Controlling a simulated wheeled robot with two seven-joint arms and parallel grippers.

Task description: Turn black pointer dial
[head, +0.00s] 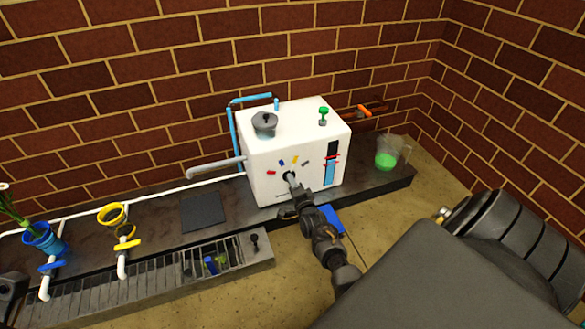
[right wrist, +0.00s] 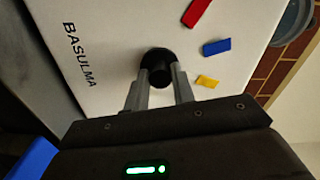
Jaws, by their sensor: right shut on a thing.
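The black pointer dial (head: 289,176) is on the front face of the white box machine (head: 265,165), among small coloured marks. In the right wrist view the dial (right wrist: 157,62) shows as a round black knob between my two grey fingertips. My right gripper (head: 293,184) is shut on the dial, and it also shows in the right wrist view (right wrist: 160,84). The fingers hide the sides of the dial, and I cannot tell which way its pointer faces. Red (right wrist: 196,12), blue (right wrist: 216,47) and yellow (right wrist: 207,81) marks lie around it.
A grey lidded pot (head: 264,122) and a green-topped valve (head: 323,115) are on top of the machine. A beaker of green liquid (head: 386,160) stands to its right. A brick wall is behind.

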